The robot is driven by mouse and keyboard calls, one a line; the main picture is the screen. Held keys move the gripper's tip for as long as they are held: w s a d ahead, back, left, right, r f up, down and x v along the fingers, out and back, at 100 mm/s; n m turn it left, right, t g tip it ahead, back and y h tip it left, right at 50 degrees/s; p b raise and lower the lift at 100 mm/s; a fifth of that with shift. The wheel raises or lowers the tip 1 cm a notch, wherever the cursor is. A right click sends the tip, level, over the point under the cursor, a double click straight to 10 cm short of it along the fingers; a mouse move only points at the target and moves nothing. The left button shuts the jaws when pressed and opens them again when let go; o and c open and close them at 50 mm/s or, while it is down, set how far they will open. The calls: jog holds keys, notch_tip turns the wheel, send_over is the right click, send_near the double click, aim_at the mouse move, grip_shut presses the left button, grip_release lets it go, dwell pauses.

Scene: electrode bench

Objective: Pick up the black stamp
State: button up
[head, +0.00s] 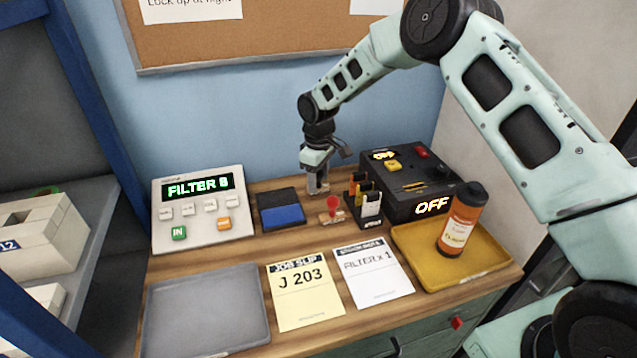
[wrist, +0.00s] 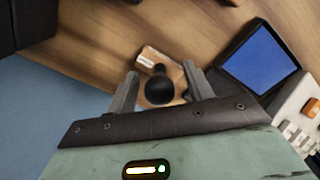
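The black stamp shows as a round black knob (wrist: 160,91) over a light wooden base in the wrist view. My gripper (wrist: 160,84) is open around it, one finger on each side, with visible gaps between knob and fingers. In the head view my gripper (head: 318,190) points down at the back of the bench, behind a red-handled stamp (head: 332,204). I cannot make out the black stamp in the head view; my gripper probably hides it.
A blue ink pad (head: 281,215) lies left of my gripper. A card rack (head: 368,208) and a black box (head: 405,195) stand close on the right. A grey tray (head: 205,310), paper slips, and a yellow tray (head: 480,262) with an orange bottle (head: 462,222) are nearer the front.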

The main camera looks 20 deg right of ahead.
jog(key=c, duration=1)
jog(key=shift+o, duration=0.2)
notch_tip(320, 180, up, 10)
jog(key=b, duration=0.2)
jog(key=shift+b, duration=0.3)
jog(key=shift+o, duration=0.4)
jog(key=shift+o, duration=1.4)
jog(key=shift+c, duration=1)
